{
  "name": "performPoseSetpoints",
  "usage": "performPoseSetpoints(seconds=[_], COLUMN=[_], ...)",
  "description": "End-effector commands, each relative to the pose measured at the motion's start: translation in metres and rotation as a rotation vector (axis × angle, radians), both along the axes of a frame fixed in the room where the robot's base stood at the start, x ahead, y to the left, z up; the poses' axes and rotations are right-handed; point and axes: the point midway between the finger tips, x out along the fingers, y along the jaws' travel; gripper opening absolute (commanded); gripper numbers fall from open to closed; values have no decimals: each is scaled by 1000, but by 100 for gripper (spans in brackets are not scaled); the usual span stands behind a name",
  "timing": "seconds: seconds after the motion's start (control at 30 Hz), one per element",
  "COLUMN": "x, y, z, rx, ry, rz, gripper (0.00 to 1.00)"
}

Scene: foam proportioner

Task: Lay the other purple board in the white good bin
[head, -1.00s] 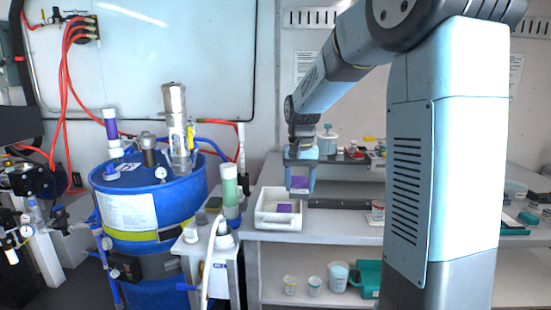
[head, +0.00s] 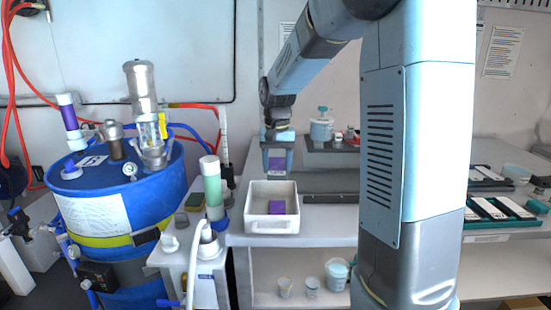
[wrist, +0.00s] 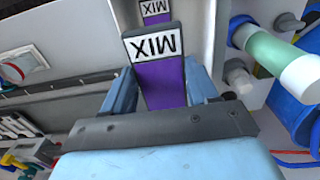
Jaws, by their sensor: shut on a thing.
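My gripper (head: 277,160) is shut on a purple board (head: 277,165) that hangs upright between the fingers. In the wrist view the held board (wrist: 160,82) shows a white label reading "MIX" at its end. The white bin (head: 272,226) is open-topped and stands on the bench at the left end. Another purple board (head: 277,207) lies inside it; its MIX label shows in the wrist view (wrist: 155,10). In the head view the held board appears above and behind the bin's far rim, apart from the board inside.
A blue drum (head: 130,200) with fittings stands left. A green-and-white cylinder (head: 212,187) stands close left of the bin. A grey raised slab (head: 335,183) and a lidded jar (head: 321,126) are behind and right. Cups (head: 337,275) sit on the shelf below.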

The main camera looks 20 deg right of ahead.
Motion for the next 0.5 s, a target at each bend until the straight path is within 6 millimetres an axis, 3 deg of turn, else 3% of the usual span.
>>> performPoseSetpoints(seconds=[0.2,0.5], x=[0,0], y=[-3,-4], z=[-24,-39], rx=[0,0], ry=[3,1], rz=[-6,-7], gripper=[28,28])
